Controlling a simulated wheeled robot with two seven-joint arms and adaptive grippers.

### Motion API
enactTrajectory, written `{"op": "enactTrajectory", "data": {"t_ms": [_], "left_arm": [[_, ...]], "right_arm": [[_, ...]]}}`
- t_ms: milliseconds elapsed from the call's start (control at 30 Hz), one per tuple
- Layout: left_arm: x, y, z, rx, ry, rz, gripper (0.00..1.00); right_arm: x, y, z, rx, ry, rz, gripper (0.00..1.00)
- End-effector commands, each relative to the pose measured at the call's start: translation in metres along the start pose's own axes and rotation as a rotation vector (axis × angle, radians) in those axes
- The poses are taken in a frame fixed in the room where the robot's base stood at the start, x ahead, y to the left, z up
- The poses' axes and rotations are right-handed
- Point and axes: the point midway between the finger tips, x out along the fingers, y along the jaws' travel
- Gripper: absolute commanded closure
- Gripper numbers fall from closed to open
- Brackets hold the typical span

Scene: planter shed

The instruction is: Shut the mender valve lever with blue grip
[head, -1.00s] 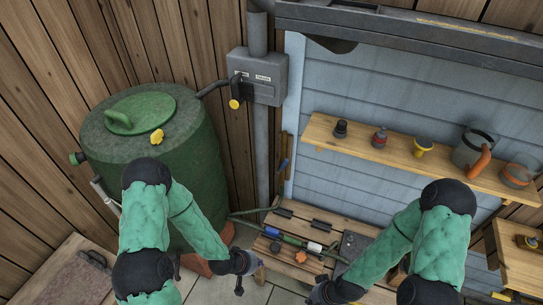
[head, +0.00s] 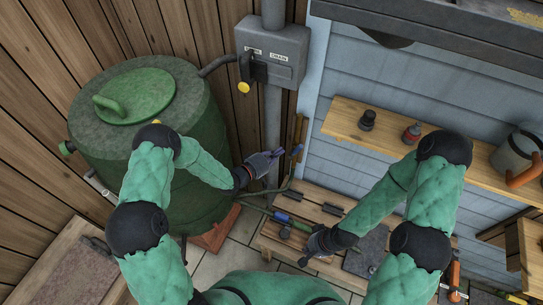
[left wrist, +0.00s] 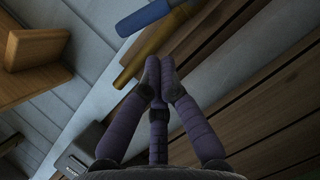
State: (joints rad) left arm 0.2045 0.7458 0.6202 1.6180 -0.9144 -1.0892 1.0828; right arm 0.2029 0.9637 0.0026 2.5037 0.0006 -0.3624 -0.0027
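The blue grip (head: 282,217) shows on the green hose line lying over the slatted wooden bench (head: 318,197). I cannot tell the lever's angle at this size. My left gripper (head: 279,153) is in the air above and behind the blue grip, apart from it. In the left wrist view its fingers (left wrist: 158,82) converge at the tips with nothing seen between them. My right gripper (head: 305,260) is low at the bench's front edge, right of the blue grip, and hides part of the bench and hose. Its finger opening cannot be made out.
A green barrel (head: 190,100) stands left. A grey switch box (head: 285,55) hangs on the post. Tools with blue (left wrist: 143,17) and yellow (left wrist: 155,47) handles lie close beyond my left fingertips. A wooden shelf (head: 350,110) is at right.

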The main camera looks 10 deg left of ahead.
Motion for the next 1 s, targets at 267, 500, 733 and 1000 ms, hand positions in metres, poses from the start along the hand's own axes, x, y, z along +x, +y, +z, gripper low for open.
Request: {"op": "enactTrajectory", "data": {"t_ms": [267,500,733,1000], "left_arm": [[0.039,-0.001,0.0,0.002,0.0,0.0,1.0],[0.048,0.0,0.0,0.001,0.0,-0.001,1.0],[0.048,0.0,0.0,0.001,0.0,-0.001,1.0],[0.049,0.002,0.001,0.031,0.0,-0.015,1.0]], "right_arm": [[0.008,0.003,-0.001,0.0,0.001,0.0,1.0],[0.009,0.003,-0.001,0.0,0.001,0.0,1.0],[0.009,0.003,-0.001,0.0,0.001,0.0,1.0],[0.008,0.003,-0.001,0.0,0.001,0.0,1.0]]}}
